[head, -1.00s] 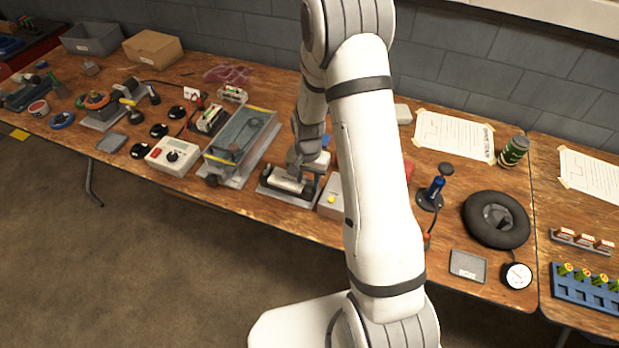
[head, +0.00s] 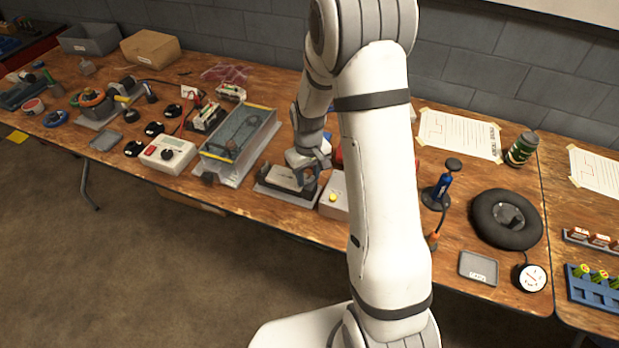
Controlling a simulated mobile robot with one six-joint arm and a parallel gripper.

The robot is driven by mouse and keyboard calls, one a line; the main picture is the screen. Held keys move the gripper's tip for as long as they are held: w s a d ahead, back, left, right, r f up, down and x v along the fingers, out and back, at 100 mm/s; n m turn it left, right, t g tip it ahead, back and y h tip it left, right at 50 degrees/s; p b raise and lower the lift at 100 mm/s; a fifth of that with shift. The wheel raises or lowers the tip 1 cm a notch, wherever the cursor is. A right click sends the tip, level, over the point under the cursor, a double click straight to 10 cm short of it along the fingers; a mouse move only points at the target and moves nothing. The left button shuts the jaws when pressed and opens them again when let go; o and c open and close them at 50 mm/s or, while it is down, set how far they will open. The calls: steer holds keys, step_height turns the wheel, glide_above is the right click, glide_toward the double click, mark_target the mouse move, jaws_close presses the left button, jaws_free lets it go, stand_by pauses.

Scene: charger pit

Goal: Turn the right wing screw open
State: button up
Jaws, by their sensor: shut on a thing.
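My gripper (head: 309,176) is tilted down over the right end of a dark and light fixture (head: 283,178), which sits on a grey base plate (head: 268,191) near the table's front edge. It is shut on the right wing screw there. The jaws cover the screw, so I cannot make out its wings or how far it is turned. The left end of the fixture shows a dark part, too small to tell as a wing screw.
A clear-walled tank (head: 237,142) stands close on the left. A pale box with a yellow button (head: 334,198) stands close on the right. A blue pump (head: 441,186) and black tyre (head: 505,219) lie further right. My arm hides part of the table behind.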

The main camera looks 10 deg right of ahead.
steer(key=n, duration=0.1)
steer(key=n+b, duration=0.1)
steer(key=n, duration=0.1)
steer(key=shift+s+f+n, duration=0.2)
steer(key=shift+n, duration=0.1)
steer(key=shift+n+b, duration=0.75)
steer(key=shift+n, duration=1.05)
steer(key=o, duration=1)
steer(key=shift+r, duration=0.15)
steer(key=shift+w, duration=0.1)
steer(key=shift+r, duration=0.1)
